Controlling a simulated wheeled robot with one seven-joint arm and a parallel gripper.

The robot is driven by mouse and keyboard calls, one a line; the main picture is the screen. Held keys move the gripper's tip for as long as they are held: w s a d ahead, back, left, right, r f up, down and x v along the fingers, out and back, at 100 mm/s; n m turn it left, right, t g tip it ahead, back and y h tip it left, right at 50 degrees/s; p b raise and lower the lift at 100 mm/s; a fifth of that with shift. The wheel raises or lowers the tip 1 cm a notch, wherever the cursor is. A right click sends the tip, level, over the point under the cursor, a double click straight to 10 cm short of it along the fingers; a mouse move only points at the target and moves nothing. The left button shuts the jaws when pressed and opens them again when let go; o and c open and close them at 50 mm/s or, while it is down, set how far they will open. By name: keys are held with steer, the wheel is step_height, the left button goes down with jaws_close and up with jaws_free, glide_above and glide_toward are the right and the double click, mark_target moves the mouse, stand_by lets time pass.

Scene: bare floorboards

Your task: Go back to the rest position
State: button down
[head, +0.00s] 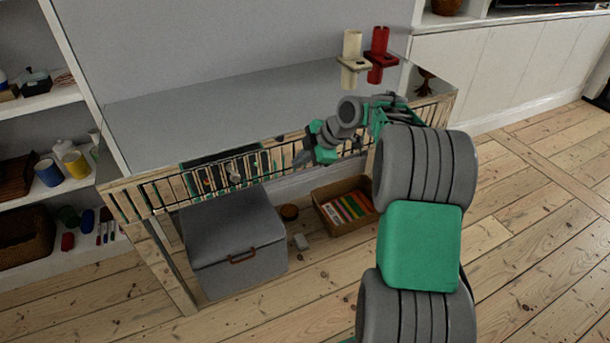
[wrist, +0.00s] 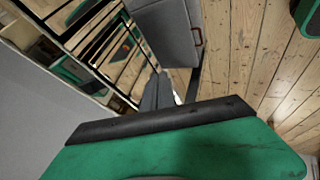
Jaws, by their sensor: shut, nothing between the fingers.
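My arm reaches up from the lower right in the head view and bends back left. My gripper (head: 303,157) is in front of the mirrored edge of the grey-topped table (head: 230,100), pointing left and down. In the wrist view its fingers (wrist: 158,92) are shut together with nothing between them. The grey box under the table and the floorboards show beyond the fingertips. My forearm hides part of the table's right end.
Below are a grey lidded box (head: 235,245) and a basket of books (head: 345,206). Shelves with cups (head: 75,164) stand left. Floor at right is clear.

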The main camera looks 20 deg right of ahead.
steer(key=p+v, duration=0.1)
steer(key=v, duration=0.7)
steer(key=s+a+r+m+g+h+p, duration=0.1)
steer(key=s+a+r+m+p, duration=0.3)
steer(key=r+p, duration=0.15)
steer(key=s+a+r+m+h+p, duration=0.1)
steer(key=s+a+r+m+p, duration=0.2)
steer(key=a+r+p, duration=0.25)
steer(key=s+r+m+h+p, duration=0.1)
steer(key=s+m+p, duration=0.3)
steer(key=s, duration=0.4)
steer(key=s+a+r+m+g+h+p, duration=0.1)
steer(key=s+r+m+h+p, duration=0.1)
steer(key=s+m, duration=0.4)
steer(key=s+r+p, duration=0.1)
steer(key=s, duration=0.2)
steer(key=shift+a+m+p, duration=0.3)
steer(key=shift+p, duration=0.05)
steer(key=shift+r, duration=0.1)
